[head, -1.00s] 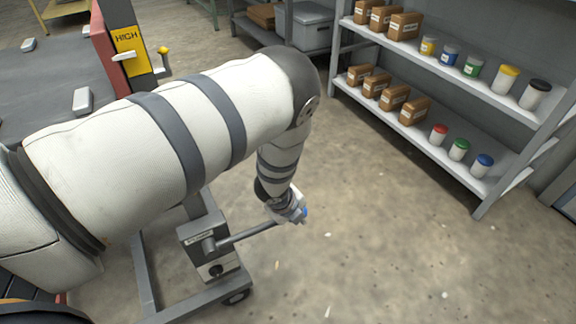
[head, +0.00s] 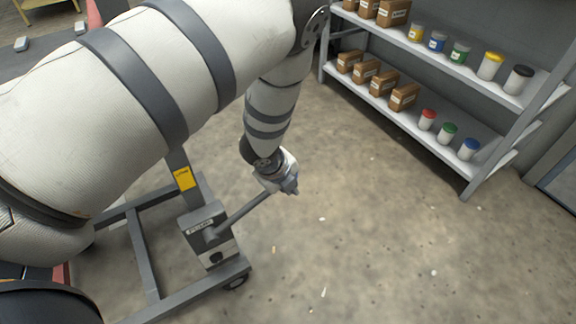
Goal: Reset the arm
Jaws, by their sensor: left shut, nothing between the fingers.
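My left arm comes in from the left and bends down to my left gripper (head: 290,186), which is shut with nothing seen between its fingers. It is at the outer end of a grey lever (head: 246,208), overlapping it in the picture; I cannot tell whether they touch. The lever's tip is hidden behind the gripper. The lever sticks out up and right from a grey box (head: 208,238) on a wheeled grey frame (head: 185,300). My right gripper is not in view.
A grey shelf (head: 455,180) at the right holds brown boxes (head: 384,83) and several lidded jars (head: 490,65). Behind my arm, part of a dark tabletop shows at the upper left.

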